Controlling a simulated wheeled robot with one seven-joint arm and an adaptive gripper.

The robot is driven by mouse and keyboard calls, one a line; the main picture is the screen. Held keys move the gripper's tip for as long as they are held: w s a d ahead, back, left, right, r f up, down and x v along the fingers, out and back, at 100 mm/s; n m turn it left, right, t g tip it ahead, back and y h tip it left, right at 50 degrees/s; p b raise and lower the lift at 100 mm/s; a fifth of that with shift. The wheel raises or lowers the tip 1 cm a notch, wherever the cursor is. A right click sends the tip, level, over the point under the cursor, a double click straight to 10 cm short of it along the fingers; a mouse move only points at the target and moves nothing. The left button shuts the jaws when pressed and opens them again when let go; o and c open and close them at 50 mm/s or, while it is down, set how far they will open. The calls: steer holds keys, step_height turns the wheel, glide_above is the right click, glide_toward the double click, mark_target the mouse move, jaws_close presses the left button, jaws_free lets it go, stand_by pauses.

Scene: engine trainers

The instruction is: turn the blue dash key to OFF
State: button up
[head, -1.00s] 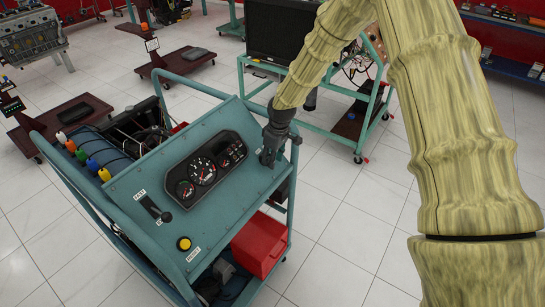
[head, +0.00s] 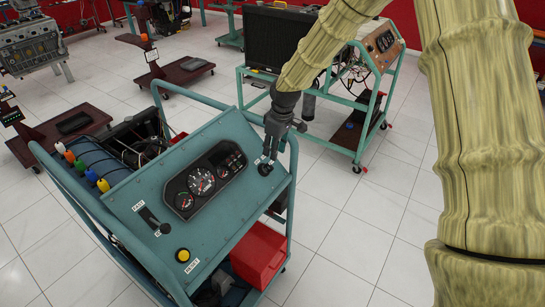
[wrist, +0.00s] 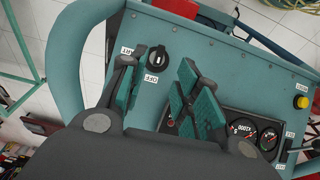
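The blue-green dash panel (head: 150,190) slopes up on a wheeled stand. Its key switch (head: 265,168) is a small black round part near the panel's right end. In the wrist view the key switch (wrist: 157,58) shows as a black disc with a pale mark in its middle. An OFF label (wrist: 152,78) is beside it. My gripper (head: 270,153) is just above the switch in the head view. In the wrist view my gripper (wrist: 162,68) is open, with the switch visible between its fingers and nothing held. The exact key angle is hard to tell.
The gauge cluster (head: 208,180), a black lever (head: 152,219) and a yellow button (head: 182,255) are on the same panel. The stand's tube frame (head: 292,175) rises close to my gripper's right. Another trainer (head: 345,75) stands behind. Open floor lies to the right.

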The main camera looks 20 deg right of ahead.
steer(key=shift+s+d+r, duration=0.1)
steer(key=shift+s+r, duration=0.1)
steer(key=shift+r, duration=0.95)
steer(key=shift+f, duration=0.1)
steer(key=s+a+f+m+b, duration=0.1)
steer(key=s+a+f+m, duration=0.1)
steer(key=s+f, duration=0.85)
steer(key=s+a+f+m, duration=0.2)
steer(key=s+f, duration=0.6)
steer(key=f, duration=0.6)
steer(key=s+f+m, duration=0.1)
steer(key=s+f, duration=0.2)
steer(key=s, duration=0.6)
steer(key=s+d+f+m+g+b, duration=0.1)
steer(key=s+f, duration=0.2)
steer(key=s, duration=0.6)
steer(key=s+d+f+m+h, duration=0.1)
steer(key=s+f+m, duration=0.1)
steer(key=s, duration=0.8)
steer(key=shift+d+f+b, duration=0.25)
steer(key=shift+f+b, duration=0.1)
steer(key=shift+f, duration=0.55)
